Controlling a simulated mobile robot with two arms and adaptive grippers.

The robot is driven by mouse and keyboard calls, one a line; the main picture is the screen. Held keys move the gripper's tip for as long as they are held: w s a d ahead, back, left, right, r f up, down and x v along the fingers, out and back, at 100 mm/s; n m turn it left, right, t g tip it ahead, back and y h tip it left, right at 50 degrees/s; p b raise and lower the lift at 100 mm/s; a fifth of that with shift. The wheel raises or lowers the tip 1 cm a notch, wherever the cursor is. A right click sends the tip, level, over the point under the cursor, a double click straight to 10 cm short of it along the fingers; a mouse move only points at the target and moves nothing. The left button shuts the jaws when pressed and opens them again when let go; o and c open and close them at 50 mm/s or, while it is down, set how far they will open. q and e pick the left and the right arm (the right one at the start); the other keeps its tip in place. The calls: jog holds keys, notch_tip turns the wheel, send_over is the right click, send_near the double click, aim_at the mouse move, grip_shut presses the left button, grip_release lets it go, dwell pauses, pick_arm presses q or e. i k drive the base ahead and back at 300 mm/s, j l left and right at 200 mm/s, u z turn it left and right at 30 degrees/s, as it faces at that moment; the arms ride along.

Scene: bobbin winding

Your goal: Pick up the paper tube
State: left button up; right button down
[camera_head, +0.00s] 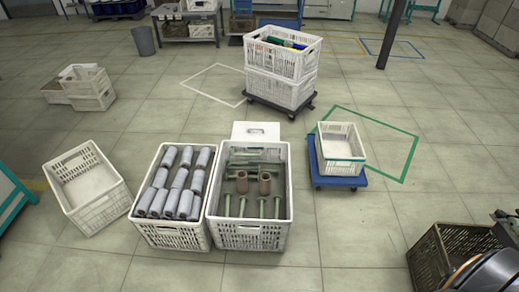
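Two short brown tubes, which look like the paper tubes, stand side by side in a white crate (212,231) in front of me. The left brown tube (242,182) and the right brown tube (264,184) both stand upright, with their open tops showing. Pale green bobbin-like pieces (243,206) stand in the front of the same crate, and more lie toward its back. Neither of my grippers shows in the head view, so I cannot see their state.
A crate of grey wound rolls (172,181) adjoins on the left. An empty white crate (70,215) stands farther left. A small white crate (341,148) sits on a blue dolly (340,182). A dark crate (428,262) is at lower right. Open floor lies between.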

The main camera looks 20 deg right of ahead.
aim_at(265, 177)
jog(key=i+l, duration=0.25)
jog(key=l, duration=0.2)
jog(key=i+l, duration=0.25)
jog(key=l, duration=0.15)
jog(key=i+l+z, duration=0.1)
jog(key=i+l, duration=0.15)
jog(key=l, duration=0.2)
jog(key=i+l, duration=0.25)
jog(key=l, duration=0.15)
